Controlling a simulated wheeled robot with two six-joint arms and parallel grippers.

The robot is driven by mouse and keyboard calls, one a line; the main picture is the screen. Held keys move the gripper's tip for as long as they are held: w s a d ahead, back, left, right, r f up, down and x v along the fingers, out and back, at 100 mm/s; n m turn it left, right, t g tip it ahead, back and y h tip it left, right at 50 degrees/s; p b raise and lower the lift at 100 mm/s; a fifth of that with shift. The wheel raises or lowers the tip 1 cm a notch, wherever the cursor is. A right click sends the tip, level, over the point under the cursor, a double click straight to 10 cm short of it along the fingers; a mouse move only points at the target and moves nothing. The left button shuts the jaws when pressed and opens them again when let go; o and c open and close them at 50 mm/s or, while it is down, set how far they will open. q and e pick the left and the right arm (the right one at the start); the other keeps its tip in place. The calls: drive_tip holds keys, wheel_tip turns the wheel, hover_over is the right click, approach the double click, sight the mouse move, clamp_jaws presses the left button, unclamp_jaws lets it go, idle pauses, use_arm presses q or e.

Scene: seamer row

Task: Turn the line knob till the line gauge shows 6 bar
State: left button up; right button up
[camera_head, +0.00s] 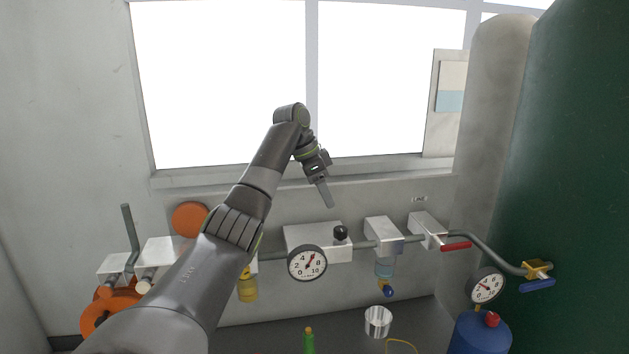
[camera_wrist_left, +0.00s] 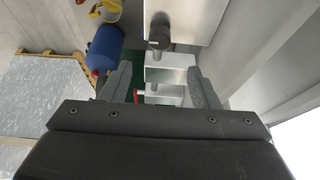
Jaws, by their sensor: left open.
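My left gripper (camera_head: 325,192) is above the block, apart from the knob, pointing down. In the left wrist view the gripper (camera_wrist_left: 161,86) is open with nothing between its fingers. The knob (camera_wrist_left: 158,32) shows there beyond the fingertips, towards the top. My right gripper is out of view.
Along the pipe to the right are a box with a blue-knobbed bowl (camera_head: 384,230), a block with a red lever (camera_head: 455,246) and a blue lever (camera_head: 537,285). A second gauge (camera_head: 487,286) stands over a blue cylinder (camera_head: 482,334). A metal cup (camera_head: 378,321) stands below.

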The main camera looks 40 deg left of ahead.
use_arm(q)
drive_tip(key=v, duration=0.6)
drive_tip(key=shift+r+p, duration=0.35)
drive_tip(key=shift+p, duration=0.05)
